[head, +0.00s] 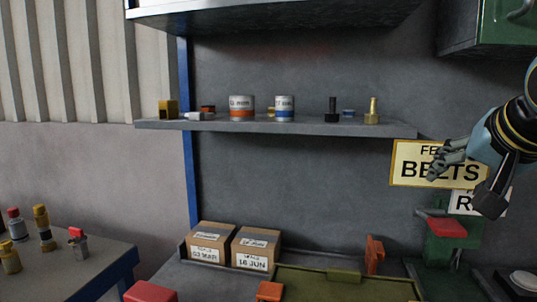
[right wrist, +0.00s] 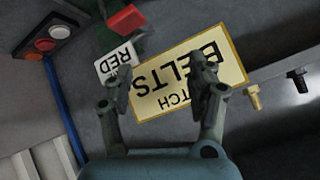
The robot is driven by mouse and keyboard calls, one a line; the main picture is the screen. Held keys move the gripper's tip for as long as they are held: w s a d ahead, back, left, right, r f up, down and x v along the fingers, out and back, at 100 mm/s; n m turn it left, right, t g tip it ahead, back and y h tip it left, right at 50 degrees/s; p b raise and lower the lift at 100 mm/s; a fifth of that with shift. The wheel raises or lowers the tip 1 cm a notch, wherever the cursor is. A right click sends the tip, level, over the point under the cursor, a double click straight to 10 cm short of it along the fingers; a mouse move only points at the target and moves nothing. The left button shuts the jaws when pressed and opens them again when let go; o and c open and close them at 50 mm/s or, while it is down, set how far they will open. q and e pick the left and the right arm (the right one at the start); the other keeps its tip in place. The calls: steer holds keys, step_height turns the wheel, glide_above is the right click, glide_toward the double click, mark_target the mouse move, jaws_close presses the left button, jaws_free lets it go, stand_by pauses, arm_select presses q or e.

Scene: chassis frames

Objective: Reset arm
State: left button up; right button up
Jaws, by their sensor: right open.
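My right gripper (head: 462,182) is at the right of the head view, raised in front of the grey back wall and the yellow-bordered sign reading "BELTS" (head: 408,169). In the right wrist view its two fingers (right wrist: 163,85) are spread apart with nothing between them. The sign (right wrist: 228,66) shows upside down behind the fingers. My left gripper is not in either view.
A shelf (head: 160,125) holds cans (head: 242,108), a black bolt (head: 332,110) and a brass fitting (head: 372,111). Two cardboard boxes (head: 206,244) stand below. A red-topped green device (head: 447,228) is under my right gripper. Bottles (head: 43,228) stand on the left table.

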steer(key=s+a+f+n+g+y, duration=0.1)
steer(key=s+f+n+g, duration=0.25)
steer(key=s+f, duration=0.9)
steer(key=s+a+f+n+g, duration=0.25)
steer(key=s+f+n, duration=0.25)
steer(key=s+f, duration=0.75)
steer(key=s+d+f+g+b, duration=0.15)
steer(key=f+b, duration=0.25)
steer(key=f, duration=1.2)
steer(key=s+d+f+b, duration=0.2)
steer(key=s+f+b, duration=0.1)
steer(key=f, duration=1.3)
steer(key=s+f+b, duration=0.3)
steer(key=s+f, duration=0.6)
steer(key=f, duration=0.2)
steer(key=s+f+g+b, duration=0.1)
steer(key=s+f+b, duration=0.2)
steer(key=s+f, duration=0.6)
step_height(320, 180, down, 3)
steer(key=shift+s+d+r, duration=0.1)
steer(key=shift+s+d, duration=0.05)
steer(key=shift+d, duration=0.3)
steer(key=shift+g, duration=0.25)
